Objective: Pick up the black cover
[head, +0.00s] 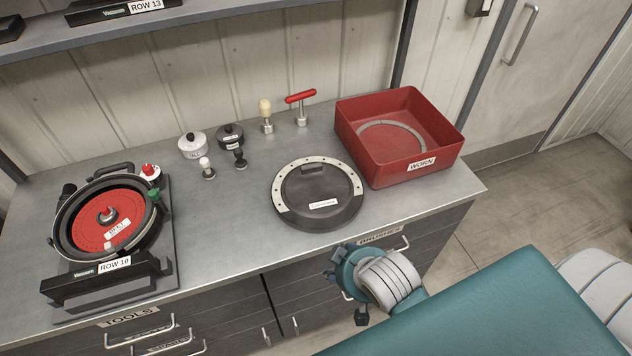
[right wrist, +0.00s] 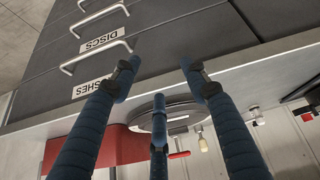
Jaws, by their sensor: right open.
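The black cover (head: 316,205) is a round dark disc with a raised handle block, a white label and a pale dotted band around part of its rim. It lies flat on the bench, left of the red bin. In the right wrist view the cover (right wrist: 180,112) shows edge-on beyond the bench edge, partly hidden by a finger. My right gripper (head: 347,292) is in front of the bench, below the top's front edge, by the drawer fronts. Its blue fingers (right wrist: 160,82) are spread and empty, apart from the cover. My left gripper is out of view.
A red bin (head: 398,167) labelled WORN holds a pale curved strip. At left stands a seed meter (head: 75,280) with a red disc (head: 85,232), labelled ROW 10. Small knobs and a red T-handle (head: 300,97) stand behind the cover. Bench between meter and cover is clear.

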